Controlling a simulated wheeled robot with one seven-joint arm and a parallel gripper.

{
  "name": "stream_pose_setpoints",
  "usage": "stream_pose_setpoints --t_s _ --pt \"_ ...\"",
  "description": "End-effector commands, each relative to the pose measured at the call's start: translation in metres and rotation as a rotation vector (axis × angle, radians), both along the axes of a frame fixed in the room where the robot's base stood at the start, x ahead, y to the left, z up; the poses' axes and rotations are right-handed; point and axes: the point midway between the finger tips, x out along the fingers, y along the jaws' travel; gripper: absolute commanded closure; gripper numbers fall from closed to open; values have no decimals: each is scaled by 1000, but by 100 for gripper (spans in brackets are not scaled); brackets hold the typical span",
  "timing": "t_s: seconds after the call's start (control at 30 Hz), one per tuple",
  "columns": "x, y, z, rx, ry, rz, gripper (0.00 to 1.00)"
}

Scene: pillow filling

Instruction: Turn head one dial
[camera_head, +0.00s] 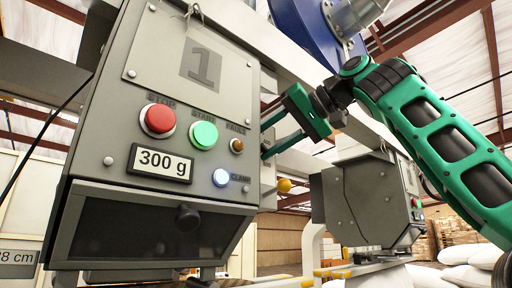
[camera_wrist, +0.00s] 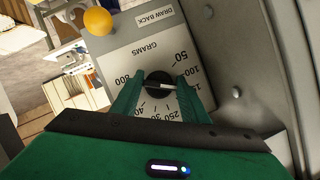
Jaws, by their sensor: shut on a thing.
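The head one box (camera_head: 190,80) bears a large "1", and its display (camera_head: 159,163) reads "300 g". In the wrist view, the black dial (camera_wrist: 159,86) sits on a white plate marked "GRAMS" (camera_wrist: 125,60), with numbers around it and a pale pointer line on its face. My gripper (camera_wrist: 160,95) has its two green fingers on either side of the dial, shut on it. In the head view, my gripper (camera_head: 268,138) reaches the right side of the box; the dial is hidden there.
The box front has a red STOP button (camera_head: 158,119), a green START button (camera_head: 203,135) and a lit CLAMP button (camera_head: 221,177). A yellow ball knob (camera_wrist: 98,21) stands near the dial plate, beside a "DRAW BACK" label (camera_wrist: 155,17). A second grey box (camera_head: 360,200) stands to the right.

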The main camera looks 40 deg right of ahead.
Motion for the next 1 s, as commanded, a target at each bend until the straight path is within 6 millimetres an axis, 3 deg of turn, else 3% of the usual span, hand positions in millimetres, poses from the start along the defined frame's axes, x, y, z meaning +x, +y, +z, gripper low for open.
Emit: stream_pose_setpoints --t_s 0.27,0.3,0.37,0.73,1.0 --pt "1 1 -3 0 11 1 82" --pt "1 1 -3 0 10 2 50" --pt "1 0 -3 0 9 1 41" --pt "-4 -1 1 1 1 0 41" --pt "-44 -11 16 2 0 -1 41"
